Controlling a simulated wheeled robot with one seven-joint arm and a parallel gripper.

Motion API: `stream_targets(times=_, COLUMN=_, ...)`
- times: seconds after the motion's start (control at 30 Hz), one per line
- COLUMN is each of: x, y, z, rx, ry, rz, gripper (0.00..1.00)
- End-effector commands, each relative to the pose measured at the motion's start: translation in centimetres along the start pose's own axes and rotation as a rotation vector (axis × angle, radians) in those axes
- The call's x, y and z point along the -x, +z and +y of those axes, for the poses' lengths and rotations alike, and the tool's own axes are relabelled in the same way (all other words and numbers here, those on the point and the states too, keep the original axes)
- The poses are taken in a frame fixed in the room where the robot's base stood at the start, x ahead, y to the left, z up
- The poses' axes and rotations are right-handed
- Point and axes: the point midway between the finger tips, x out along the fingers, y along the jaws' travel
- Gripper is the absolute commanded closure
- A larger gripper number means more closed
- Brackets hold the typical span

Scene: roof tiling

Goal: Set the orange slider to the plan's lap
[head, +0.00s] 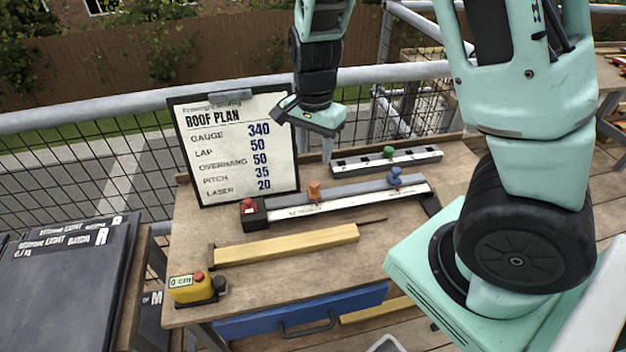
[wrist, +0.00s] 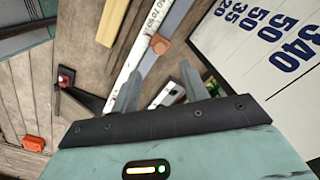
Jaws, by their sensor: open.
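The roof plan board (head: 240,145) stands at the back left of the bench and reads gauge 340, lap 50, overhang 50, pitch 35, laser 20. The orange slider (head: 314,191) sits on the long white-and-grey rail (head: 350,198), left of the blue slider (head: 395,176). In the wrist view the orange slider (wrist: 159,44) shows on the rail, beyond and between my fingertips. My gripper (head: 327,150) is open and empty, above the bench behind the rail.
A second rail with a green slider (head: 388,152) lies behind. A red-buttoned black block (head: 250,212) is at the rail's left end. A wooden batten (head: 285,244) and a yellow tape measure (head: 192,287) lie in front.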

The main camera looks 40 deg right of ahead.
Motion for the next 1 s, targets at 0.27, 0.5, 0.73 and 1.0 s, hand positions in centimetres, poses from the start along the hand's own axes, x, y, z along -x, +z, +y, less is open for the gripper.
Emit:
stream_targets(times=0.27, x=-5.9, y=0.0, z=0.1, rx=-0.001, ry=0.004, rz=-0.001, gripper=0.55)
stream_targets(times=0.5, x=-8.7, y=0.0, z=0.0, rx=0.000, ry=0.001, rz=0.000, gripper=0.55)
stream_targets(times=0.73, x=-9.2, y=0.0, z=0.0, rx=0.002, ry=0.000, rz=0.000, gripper=0.55)
stream_targets(times=1.0, x=-9.2, y=0.0, z=0.0, rx=0.002, ry=-0.001, rz=0.000, gripper=0.83)
